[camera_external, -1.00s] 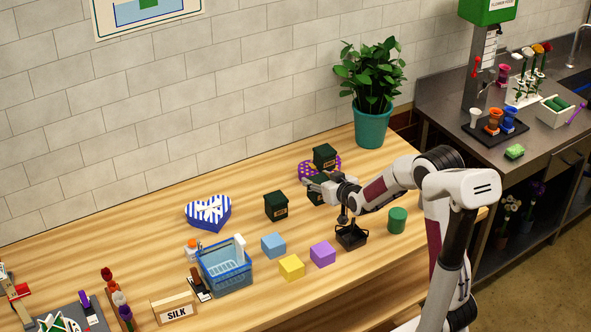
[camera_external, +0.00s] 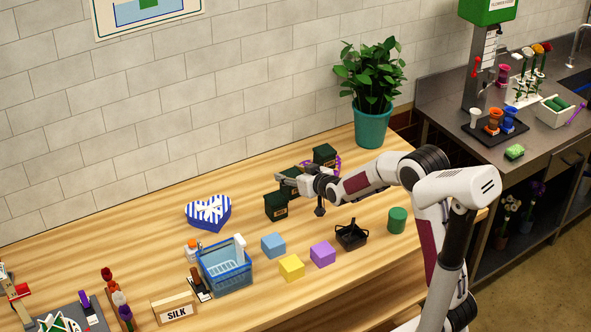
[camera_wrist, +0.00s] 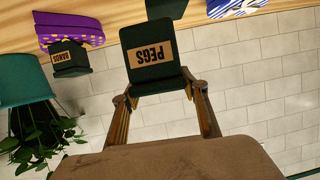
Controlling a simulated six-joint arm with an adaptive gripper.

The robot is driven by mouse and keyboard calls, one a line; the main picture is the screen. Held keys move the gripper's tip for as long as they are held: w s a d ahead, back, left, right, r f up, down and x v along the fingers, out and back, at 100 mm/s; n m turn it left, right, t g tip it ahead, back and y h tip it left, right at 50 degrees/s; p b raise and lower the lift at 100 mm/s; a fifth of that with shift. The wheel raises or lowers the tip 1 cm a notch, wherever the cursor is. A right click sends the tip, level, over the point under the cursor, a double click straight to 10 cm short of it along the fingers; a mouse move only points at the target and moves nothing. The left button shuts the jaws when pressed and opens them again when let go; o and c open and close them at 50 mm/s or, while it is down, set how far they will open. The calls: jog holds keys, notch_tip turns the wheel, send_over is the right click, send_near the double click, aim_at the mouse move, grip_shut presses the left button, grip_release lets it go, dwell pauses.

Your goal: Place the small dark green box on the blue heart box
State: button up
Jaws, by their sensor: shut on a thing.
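A small dark green box labelled PEGS (camera_wrist: 152,58) is between the fingers of my gripper (camera_wrist: 160,95) in the wrist view, appearing upside down. In the external view, my gripper (camera_external: 284,182) is above the table and largely covers the held box. Another dark green box (camera_external: 274,208) stands on the table just below the gripper; its dark edge shows at the top of the wrist view (camera_wrist: 166,8).
A dark green box (camera_external: 324,154) labelled BANDS sits on a purple dotted heart box (camera_wrist: 75,32). Blue (camera_external: 273,245), yellow (camera_external: 291,267) and purple (camera_external: 322,253) blocks, a blue basket (camera_external: 225,268) and a black basket (camera_external: 351,236) stand nearer the front. A potted plant (camera_external: 372,122) stands behind.

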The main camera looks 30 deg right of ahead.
jog(key=w+a+r+n+y, duration=0.1)
jog(key=w+a, duration=0.2)
jog(key=a, duration=0.4)
jog(key=w+a+r+n+y, duration=0.1)
jog(key=w+a, duration=0.2)
jog(key=a, duration=0.5)
jog(key=w+a+r+n+g+y, duration=0.1)
jog(key=w+a+r+y, duration=0.1)
jog(key=a, duration=0.6)
jog(key=shift+w+a+n, duration=0.25)
jog(key=shift+w+n, duration=0.15)
jog(key=shift+w, duration=0.5)
jog(key=shift+f, duration=0.1)
send_over(213, 214)
notch_tip(213, 214, down, 6)
jog(key=shift+f, duration=0.15)
jog(key=shift+f, duration=1.75)
jog(key=shift+f, duration=0.1)
jog(key=o, duration=1.1)
jog(key=shift+o, duration=0.2)
jog(key=shift+s, duration=0.1)
